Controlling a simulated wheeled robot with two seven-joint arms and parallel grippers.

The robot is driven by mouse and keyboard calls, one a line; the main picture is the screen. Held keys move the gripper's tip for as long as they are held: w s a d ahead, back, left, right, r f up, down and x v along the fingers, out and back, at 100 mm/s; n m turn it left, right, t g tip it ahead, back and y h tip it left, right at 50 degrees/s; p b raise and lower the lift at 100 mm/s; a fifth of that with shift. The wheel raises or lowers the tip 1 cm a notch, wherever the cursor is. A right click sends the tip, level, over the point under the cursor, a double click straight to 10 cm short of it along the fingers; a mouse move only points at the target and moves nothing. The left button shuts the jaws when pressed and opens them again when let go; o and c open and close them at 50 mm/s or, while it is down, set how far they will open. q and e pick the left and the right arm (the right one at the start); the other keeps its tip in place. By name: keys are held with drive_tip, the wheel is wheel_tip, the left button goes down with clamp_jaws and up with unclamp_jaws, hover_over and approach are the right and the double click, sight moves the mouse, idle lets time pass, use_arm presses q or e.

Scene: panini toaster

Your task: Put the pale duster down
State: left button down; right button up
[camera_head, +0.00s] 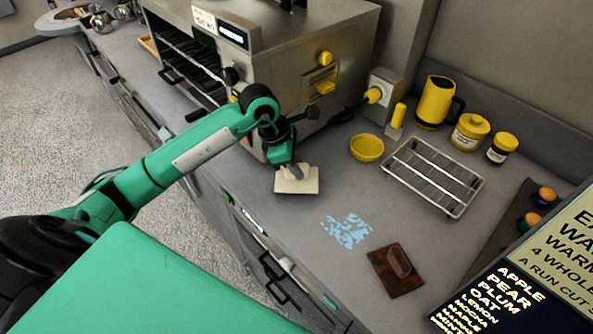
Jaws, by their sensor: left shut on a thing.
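The pale duster (306,186) is a cream flat block with a grey grip on top. It is at the counter's front edge, just in front of the toaster. My left gripper (291,168) is above it, pointing down and shut on its grip. The fingers hide part of the grip. I cannot tell whether the duster's underside touches the counter or hangs just above it. My right gripper is not in view.
The steel toaster (300,60) stands behind my left arm. A patch of light-blue marks (346,230) and a brown duster (396,270) lie to the right. A yellow bowl (367,148) and wire rack (433,177) stand further back. Grey counter around the marks is bare.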

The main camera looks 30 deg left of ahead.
use_arm(q)
wheel_tip(320, 180, down, 2)
drive_tip(key=shift+f, duration=0.6)
drive_tip(key=c, duration=1.7)
unclamp_jaws()
drive_tip(key=shift+c, duration=0.2)
drive_tip(key=o, duration=0.4)
drive_tip(key=shift+o, duration=0.2)
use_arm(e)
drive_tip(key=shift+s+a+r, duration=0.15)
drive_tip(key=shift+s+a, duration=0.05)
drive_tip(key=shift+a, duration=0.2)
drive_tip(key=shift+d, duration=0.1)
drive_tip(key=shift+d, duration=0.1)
